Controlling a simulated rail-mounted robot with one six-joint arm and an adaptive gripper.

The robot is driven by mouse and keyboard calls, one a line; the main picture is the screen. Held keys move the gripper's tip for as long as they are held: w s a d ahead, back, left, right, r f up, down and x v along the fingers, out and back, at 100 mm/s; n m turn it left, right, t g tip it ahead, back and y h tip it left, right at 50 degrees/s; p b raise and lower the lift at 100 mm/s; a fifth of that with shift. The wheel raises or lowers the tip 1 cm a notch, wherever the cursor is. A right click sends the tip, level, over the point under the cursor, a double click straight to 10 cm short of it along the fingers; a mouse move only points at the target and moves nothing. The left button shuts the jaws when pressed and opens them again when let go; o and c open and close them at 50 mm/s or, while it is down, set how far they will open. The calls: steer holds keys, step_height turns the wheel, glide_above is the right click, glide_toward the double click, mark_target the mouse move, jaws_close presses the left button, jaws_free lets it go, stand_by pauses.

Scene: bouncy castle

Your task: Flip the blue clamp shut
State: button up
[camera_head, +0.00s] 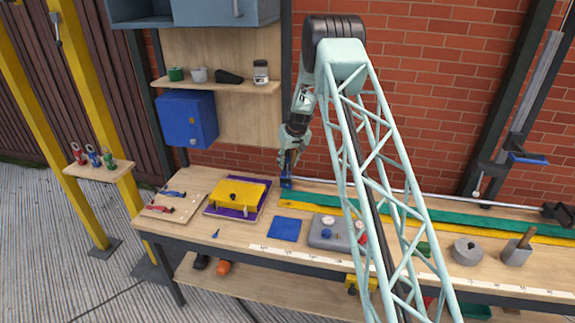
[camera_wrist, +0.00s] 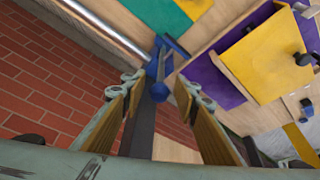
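A blue clamp (camera_head: 286,183) stands at the back edge of the workbench, at the left end of the green and yellow strips. In the wrist view the blue clamp (camera_wrist: 160,68) lies just beyond and between my fingertips, with a round blue end facing the camera. Its lever looks raised in the head view, but my gripper partly hides it. My gripper (camera_head: 289,158) points down right above the clamp. In the wrist view my gripper (camera_wrist: 158,90) is open, its two padded fingers apart with nothing held between them. I cannot tell whether a finger touches the clamp.
A yellow plate (camera_head: 240,191) on a purple sheet lies left of the clamp, and a board (camera_head: 181,212) with red and blue clamps lies further left. A metal rail (camera_head: 390,190) runs along the back right. A brick wall (camera_wrist: 45,75) is close behind. A blue square (camera_head: 284,229) lies in front.

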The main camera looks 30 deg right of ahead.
steer(key=shift+x, duration=0.8)
jaws_close()
